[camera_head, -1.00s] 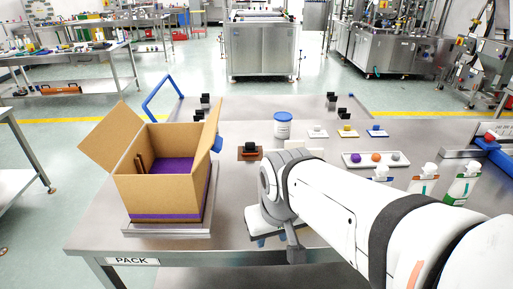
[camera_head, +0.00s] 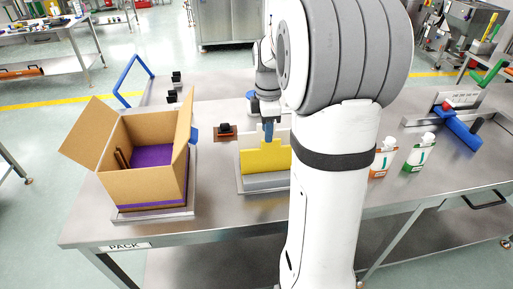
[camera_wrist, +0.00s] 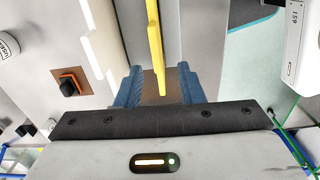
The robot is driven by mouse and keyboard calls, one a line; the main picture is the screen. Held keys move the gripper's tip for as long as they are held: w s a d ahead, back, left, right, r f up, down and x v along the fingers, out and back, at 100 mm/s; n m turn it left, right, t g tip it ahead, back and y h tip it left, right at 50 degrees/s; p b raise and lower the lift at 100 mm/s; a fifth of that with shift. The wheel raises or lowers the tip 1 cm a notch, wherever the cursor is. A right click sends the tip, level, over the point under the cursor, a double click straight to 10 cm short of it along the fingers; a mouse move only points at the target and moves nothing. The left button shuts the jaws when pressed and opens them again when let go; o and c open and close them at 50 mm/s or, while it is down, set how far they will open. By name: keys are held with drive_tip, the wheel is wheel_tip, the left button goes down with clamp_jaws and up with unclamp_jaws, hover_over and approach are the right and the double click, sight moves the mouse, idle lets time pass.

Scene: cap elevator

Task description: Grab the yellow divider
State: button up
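The yellow divider (camera_head: 262,160) stands upright in a grey metal holder (camera_head: 262,184) on the table. In the wrist view, the yellow divider (camera_wrist: 154,40) is a thin edge-on strip reaching between my two blue fingers. My gripper (camera_head: 268,131) points down at the divider's top edge. In the wrist view, my gripper (camera_wrist: 157,84) is open, with one finger on each side of the divider and a visible gap on both sides. My arm hides the right part of the divider and holder.
An open cardboard box (camera_head: 146,187) with a purple inside stands to the left on a tray. A pale divider (camera_head: 247,139) stands just behind the yellow one. A small orange-brown block with a black knob (camera_head: 225,132) lies behind left.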

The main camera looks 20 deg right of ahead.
sight(270, 146)
drive_tip(key=shift+w+d+f, duration=0.15)
drive_tip(key=shift+d+f, duration=0.05)
drive_tip(key=shift+f, duration=0.95)
drive_tip(key=f+p, duration=0.1)
drive_tip(key=f, duration=0.1)
drive_tip(key=d+f, duration=0.1)
drive_tip(key=f, duration=0.1)
drive_tip(key=shift+w+f+p, duration=0.1)
drive_tip(key=shift+f+p, duration=0.1)
drive_tip(key=shift+p, duration=0.2)
drive_tip(key=shift+f, duration=0.55)
clamp_jaws()
